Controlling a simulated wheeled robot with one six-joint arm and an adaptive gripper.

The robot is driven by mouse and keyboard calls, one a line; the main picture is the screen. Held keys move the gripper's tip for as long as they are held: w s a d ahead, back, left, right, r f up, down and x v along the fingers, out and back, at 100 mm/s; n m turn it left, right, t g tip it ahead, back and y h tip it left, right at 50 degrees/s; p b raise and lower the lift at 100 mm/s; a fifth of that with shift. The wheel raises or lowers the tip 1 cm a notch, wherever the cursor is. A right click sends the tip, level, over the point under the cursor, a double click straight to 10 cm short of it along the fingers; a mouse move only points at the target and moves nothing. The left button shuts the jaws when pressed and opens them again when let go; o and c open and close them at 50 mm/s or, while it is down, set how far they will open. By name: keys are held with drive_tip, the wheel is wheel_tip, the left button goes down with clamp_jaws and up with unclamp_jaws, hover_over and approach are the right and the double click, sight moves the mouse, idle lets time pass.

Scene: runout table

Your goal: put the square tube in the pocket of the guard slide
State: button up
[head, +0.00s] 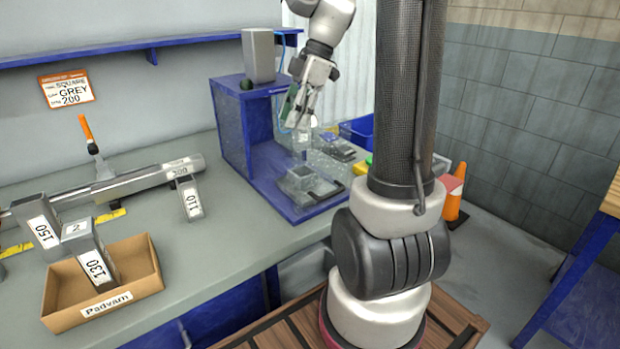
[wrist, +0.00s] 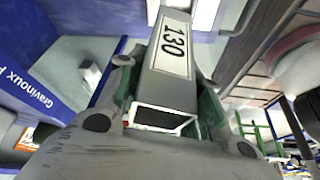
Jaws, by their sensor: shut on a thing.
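A grey square tube (wrist: 172,80) marked 130 fills the middle of the wrist view, its hollow end facing the camera. My gripper (wrist: 165,105) is shut on it, with green-lined fingers on both sides. In the head view my gripper (head: 301,115) points down over the blue machine stand, above a clear guard. The held tube is hard to make out there against the guard. A grey block with a square opening (head: 300,179), apparently the guard slide's pocket, sits below on the blue base. Whether the tube touches anything below cannot be told.
Tubes marked 150 (head: 40,225) and 110 (head: 187,198) stand near a long grey rail (head: 130,182). A wall sign (head: 67,89) reads GREY 200. The blue housing (head: 240,130) rises beside my gripper.

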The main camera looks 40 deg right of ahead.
drive_tip(key=f+n, duration=0.1)
drive_tip(key=f, duration=0.2)
drive_tip(key=s+f+n, duration=0.1)
drive_tip(key=f, duration=0.2)
drive_tip(key=f+n+g, duration=0.1)
drive_tip(key=f, duration=0.2)
drive_tip(key=shift+s+a+f, duration=0.15)
drive_tip(key=shift+s+f, duration=0.05)
drive_tip(key=shift+f, duration=0.15)
drive_tip(key=shift+f, duration=0.1)
drive_tip(key=o, duration=1.1)
drive_tip(key=v, duration=1.2)
